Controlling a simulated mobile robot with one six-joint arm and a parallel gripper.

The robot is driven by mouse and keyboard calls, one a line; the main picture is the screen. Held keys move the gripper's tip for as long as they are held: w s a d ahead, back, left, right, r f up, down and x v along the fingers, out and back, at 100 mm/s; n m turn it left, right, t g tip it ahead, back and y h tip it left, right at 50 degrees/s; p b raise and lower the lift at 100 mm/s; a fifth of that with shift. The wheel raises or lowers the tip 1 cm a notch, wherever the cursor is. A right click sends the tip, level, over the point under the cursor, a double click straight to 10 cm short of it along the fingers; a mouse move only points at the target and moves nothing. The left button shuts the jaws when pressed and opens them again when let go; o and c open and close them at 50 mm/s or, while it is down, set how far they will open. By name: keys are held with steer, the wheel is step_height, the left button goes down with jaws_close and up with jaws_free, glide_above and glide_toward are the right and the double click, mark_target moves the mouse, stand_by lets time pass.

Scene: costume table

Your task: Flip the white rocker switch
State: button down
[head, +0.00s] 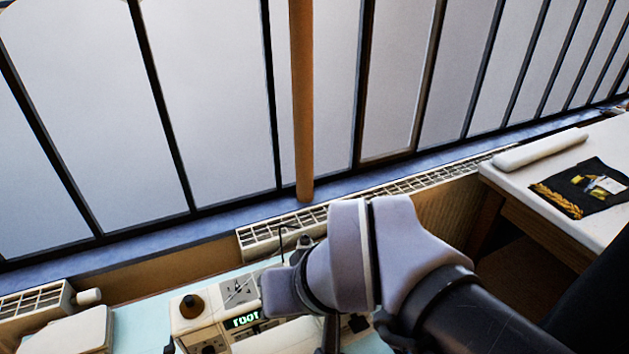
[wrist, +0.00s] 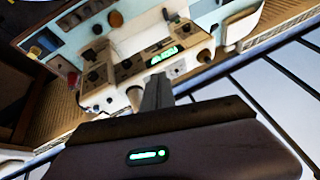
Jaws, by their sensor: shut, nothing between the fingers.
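A pale control box with a lit green display (head: 246,320) and dark knobs stands on the light blue table, partly behind my arm. In the wrist view the same control box (wrist: 128,68) appears with its green display (wrist: 161,55) and several knobs. I cannot make out the white rocker switch for certain in either view. My gripper (wrist: 157,90) shows in the wrist view as closed grey fingers, empty, pointing at the box's front near the display. I cannot tell whether the fingertips touch it. In the head view the fingers are mostly hidden by my wrist.
A radiator (head: 395,188) runs under the window behind the box. A pale block (head: 70,332) is at the lower left. At the right, a white table (head: 525,182) holds a white roll (head: 540,150) and a dark cloth (head: 585,190) with yellow trim.

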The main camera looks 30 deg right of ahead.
steer(key=w+d+r+n+g+h+p, duration=0.1)
steer(key=w+d+r+n+g+p, duration=0.1)
steer(key=w+d+r+n+p, duration=0.45)
steer(key=w+d+f+n+g+p, duration=0.1)
steer(key=w+d+n+p, duration=0.3)
steer(key=d+n+p, duration=0.3)
steer(key=w+d+f+n+g+p, duration=0.2)
steer(key=w+d+n+p, duration=0.3)
steer(key=d, duration=0.6)
steer(key=shift+d+f+n+g+h+p, duration=0.3)
steer(key=shift+n+p, duration=0.55)
steer(key=shift+p, duration=0.3)
step_height(320, 180, down, 14)
steer(key=shift+w+r+b, duration=0.1)
steer(key=shift+b, duration=0.6)
